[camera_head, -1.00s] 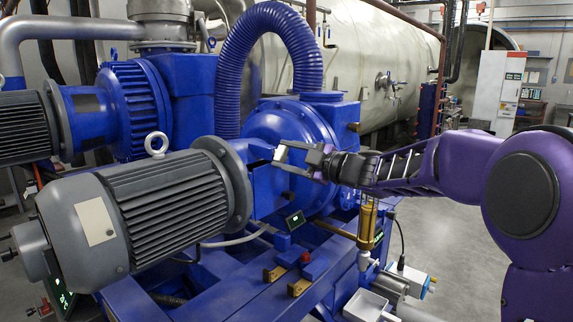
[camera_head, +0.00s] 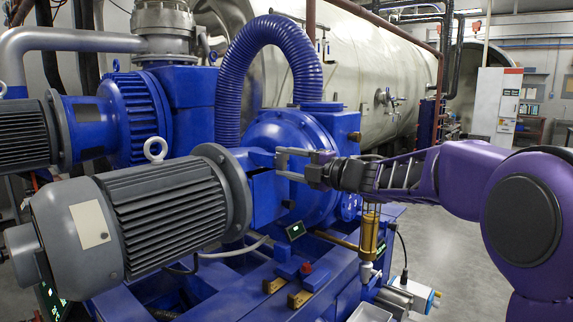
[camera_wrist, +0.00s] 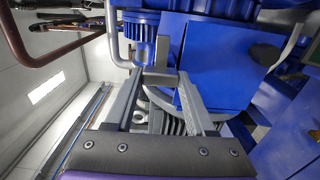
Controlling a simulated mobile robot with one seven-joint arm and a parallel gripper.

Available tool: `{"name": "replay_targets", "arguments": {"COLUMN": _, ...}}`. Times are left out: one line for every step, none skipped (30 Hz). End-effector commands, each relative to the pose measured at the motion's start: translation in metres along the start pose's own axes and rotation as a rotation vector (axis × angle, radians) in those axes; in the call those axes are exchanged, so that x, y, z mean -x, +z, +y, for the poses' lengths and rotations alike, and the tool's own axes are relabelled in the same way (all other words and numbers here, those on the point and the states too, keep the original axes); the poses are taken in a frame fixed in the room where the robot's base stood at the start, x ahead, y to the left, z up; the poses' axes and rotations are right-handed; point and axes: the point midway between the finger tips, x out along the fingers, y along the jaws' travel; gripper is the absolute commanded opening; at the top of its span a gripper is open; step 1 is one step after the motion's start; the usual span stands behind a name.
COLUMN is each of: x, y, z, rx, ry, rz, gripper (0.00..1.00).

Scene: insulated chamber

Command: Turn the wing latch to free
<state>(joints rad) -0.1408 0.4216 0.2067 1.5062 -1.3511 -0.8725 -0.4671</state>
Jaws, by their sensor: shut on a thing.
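My gripper (camera_head: 281,163) reaches in from the right, its fingers against the blue housing beside the grey motor. In the wrist view my gripper (camera_wrist: 161,76) has its two grey fingers on either side of a small grey piece, which looks like the wing latch (camera_wrist: 161,78). The jaws are shut on it, in front of the blue box face. A narrow grey upright part shows just beyond it. In the head view the latch is hidden or too small to make out between the fingertips, so its turn angle cannot be told.
The large grey motor (camera_head: 140,220) stands just left of my gripper. A blue ribbed hose (camera_head: 235,75) arches above it. A brass cylinder (camera_head: 369,235) stands below my wrist. A pale chamber (camera_head: 360,75) lies behind. Open floor (camera_head: 450,255) shows at the right.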

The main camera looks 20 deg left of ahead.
Motion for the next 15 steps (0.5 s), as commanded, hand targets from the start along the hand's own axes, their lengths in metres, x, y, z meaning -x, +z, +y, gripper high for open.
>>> {"name": "replay_targets", "arguments": {"x": 0.0003, "y": 0.0003, "z": -0.001, "rx": 0.006, "ry": -0.002, "rz": 0.0, "gripper": 0.0}}
{"name": "replay_targets", "arguments": {"x": 0.0003, "y": 0.0003, "z": -0.001, "rx": 0.008, "ry": -0.002, "rz": 0.0, "gripper": 0.0}}
{"name": "replay_targets", "arguments": {"x": 0.0003, "y": 0.0003, "z": -0.001, "rx": 0.01, "ry": -0.002, "rz": 0.0, "gripper": 0.0}}
{"name": "replay_targets", "arguments": {"x": 0.0003, "y": 0.0003, "z": -0.001, "rx": 0.011, "ry": -0.002, "rz": 0.0, "gripper": 0.0}}
{"name": "replay_targets", "arguments": {"x": 0.0003, "y": 0.0003, "z": -0.001, "rx": 0.012, "ry": -0.002, "rz": 0.0, "gripper": 0.0}}
{"name": "replay_targets", "arguments": {"x": 0.0003, "y": 0.0003, "z": -0.001, "rx": 0.012, "ry": -0.002, "rz": 0.0, "gripper": 0.0}}
{"name": "replay_targets", "arguments": {"x": 0.0003, "y": 0.0003, "z": -0.001, "rx": 0.012, "ry": -0.002, "rz": 0.0, "gripper": 0.0}}
{"name": "replay_targets", "arguments": {"x": 0.0003, "y": 0.0003, "z": -0.001, "rx": 0.012, "ry": -0.002, "rz": 0.0, "gripper": 0.0}}
{"name": "replay_targets", "arguments": {"x": 0.0003, "y": 0.0003, "z": -0.001, "rx": 0.012, "ry": -0.002, "rz": 0.0, "gripper": 0.0}}
{"name": "replay_targets", "arguments": {"x": 0.0004, "y": 0.0004, "z": -0.001, "rx": 0.012, "ry": -0.002, "rz": 0.0, "gripper": 0.0}}
{"name": "replay_targets", "arguments": {"x": 0.0003, "y": 0.0004, "z": -0.001, "rx": 0.012, "ry": -0.002, "rz": 0.0, "gripper": 0.0}}
{"name": "replay_targets", "arguments": {"x": 0.0003, "y": 0.0003, "z": -0.001, "rx": 0.012, "ry": -0.002, "rz": 0.0, "gripper": 0.0}}
{"name": "replay_targets", "arguments": {"x": 0.0004, "y": 0.0004, "z": -0.001, "rx": 0.012, "ry": -0.002, "rz": 0.0, "gripper": 0.0}}
{"name": "replay_targets", "arguments": {"x": 0.0004, "y": 0.0004, "z": -0.001, "rx": 0.012, "ry": -0.002, "rz": 0.0, "gripper": 0.58}}
{"name": "replay_targets", "arguments": {"x": 0.0003, "y": 0.0003, "z": -0.001, "rx": 0.012, "ry": -0.002, "rz": 0.0, "gripper": 0.66}}
